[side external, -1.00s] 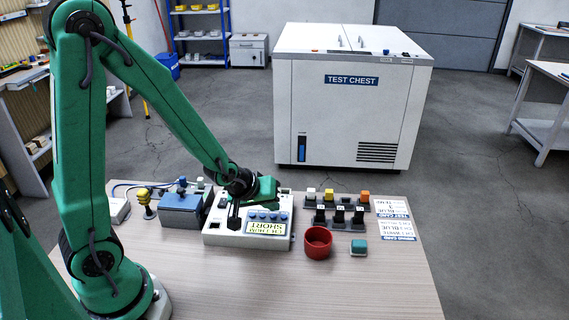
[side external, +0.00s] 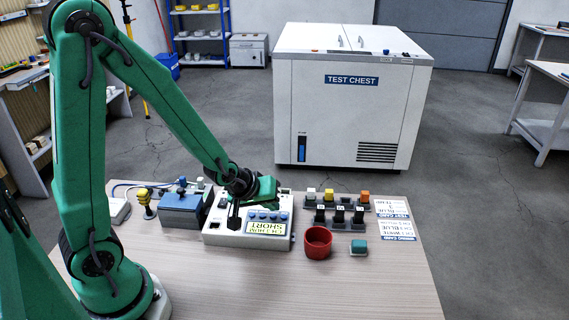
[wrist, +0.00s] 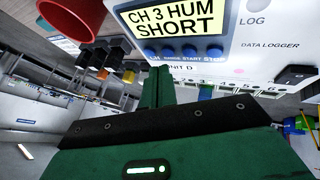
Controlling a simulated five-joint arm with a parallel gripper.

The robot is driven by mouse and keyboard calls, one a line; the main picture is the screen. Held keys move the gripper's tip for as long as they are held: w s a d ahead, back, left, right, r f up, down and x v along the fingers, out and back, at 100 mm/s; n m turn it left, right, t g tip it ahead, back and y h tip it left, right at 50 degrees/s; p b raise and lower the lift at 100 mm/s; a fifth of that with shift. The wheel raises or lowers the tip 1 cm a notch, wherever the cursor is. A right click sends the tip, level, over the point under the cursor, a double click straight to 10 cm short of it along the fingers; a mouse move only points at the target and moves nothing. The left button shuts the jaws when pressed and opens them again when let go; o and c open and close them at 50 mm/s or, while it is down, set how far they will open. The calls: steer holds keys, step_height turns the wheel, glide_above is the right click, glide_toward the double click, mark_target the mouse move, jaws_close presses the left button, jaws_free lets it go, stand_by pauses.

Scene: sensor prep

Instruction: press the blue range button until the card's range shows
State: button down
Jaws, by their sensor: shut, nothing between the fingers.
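The data logger (side external: 222,238) is a white box on the table with a lit yellow display (wrist: 178,22) reading "CH 3 HUM SHORT". A row of blue buttons runs along the display's edge, labelled in the wrist view. The blue range button (wrist: 167,54) is second from the left there, beside the CH button (wrist: 150,54). My gripper (wrist: 157,70) is shut and empty, its green fingertips close to the CH and range buttons. I cannot tell whether they touch. In the side view, my gripper (side external: 269,197) is over the logger. The test card (side external: 392,206) lies at the right, its print small and upside down.
A red cup (side external: 318,243) and a teal block (side external: 359,247) stand right of the logger. Dark holders with coloured blocks (side external: 340,214) stand behind them. A blue box (side external: 183,210) is to the left. The wiring card (side external: 398,231) lies at the right. The table's front is clear.

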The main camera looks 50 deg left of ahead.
mark_target(272, 217)
steer(key=shift+d+f, duration=0.1)
steer(key=shift+f, duration=0.7)
stand_by(1.5)
steer(key=shift+r, duration=0.1)
stand_by(0.4)
steer(key=shift+r, duration=0.7)
steer(key=shift+r, duration=0.1)
steer(key=shift+r, duration=2.45)
